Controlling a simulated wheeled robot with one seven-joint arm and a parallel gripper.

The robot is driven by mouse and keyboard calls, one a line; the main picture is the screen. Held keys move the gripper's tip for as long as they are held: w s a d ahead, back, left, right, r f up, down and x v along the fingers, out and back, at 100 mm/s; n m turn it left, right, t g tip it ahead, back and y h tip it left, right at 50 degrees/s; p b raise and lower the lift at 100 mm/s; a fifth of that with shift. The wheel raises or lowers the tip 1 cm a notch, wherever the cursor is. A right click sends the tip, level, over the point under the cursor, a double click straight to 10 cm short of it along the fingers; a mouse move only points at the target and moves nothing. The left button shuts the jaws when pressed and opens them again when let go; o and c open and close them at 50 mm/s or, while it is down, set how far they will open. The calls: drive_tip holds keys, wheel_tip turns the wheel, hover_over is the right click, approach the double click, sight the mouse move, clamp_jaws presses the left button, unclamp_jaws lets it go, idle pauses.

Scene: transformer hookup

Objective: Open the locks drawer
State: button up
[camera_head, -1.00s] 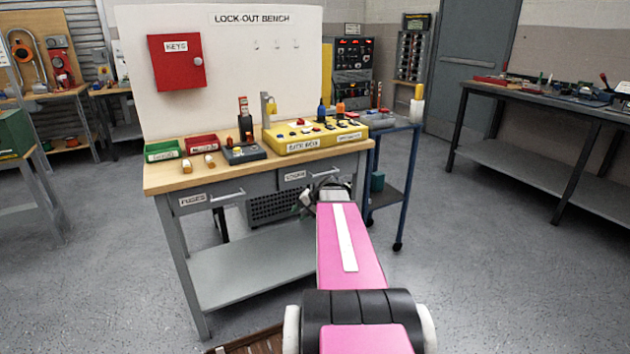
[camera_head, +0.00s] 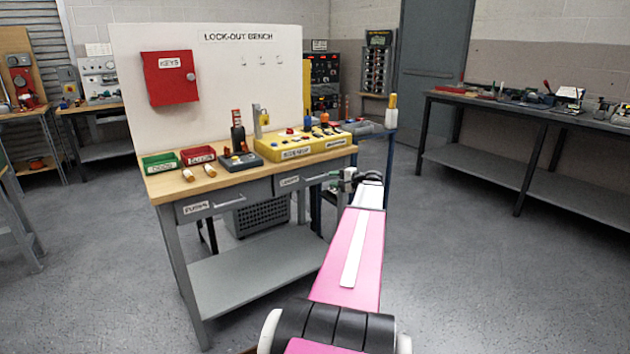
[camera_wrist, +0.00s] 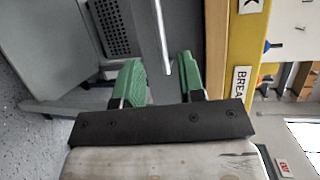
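The locks drawer (camera_head: 300,182) is the right one of two grey drawers under the bench top. Its front looks flush with the bench, and my gripper partly covers its right end. Its silver bar handle (camera_wrist: 161,35) also shows in the wrist view. My gripper (camera_head: 347,178) is at the right end of this drawer. In the wrist view its two green fingers (camera_wrist: 160,80) are spread apart. The near end of the handle lies in line with the gap between them, and neither finger visibly presses on it.
The left drawer (camera_head: 196,208) has its own label and handle. Bins, a padlock stand and a yellow breaker box (camera_head: 300,150) stand on the bench top. A blue cart (camera_head: 389,160) stands just right of the bench. Open floor lies to the right, before another workbench (camera_head: 520,110).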

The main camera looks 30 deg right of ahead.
sight(317, 178)
drive_tip(key=x, duration=0.9)
drive_tip(key=shift+a, duration=0.15)
clamp_jaws()
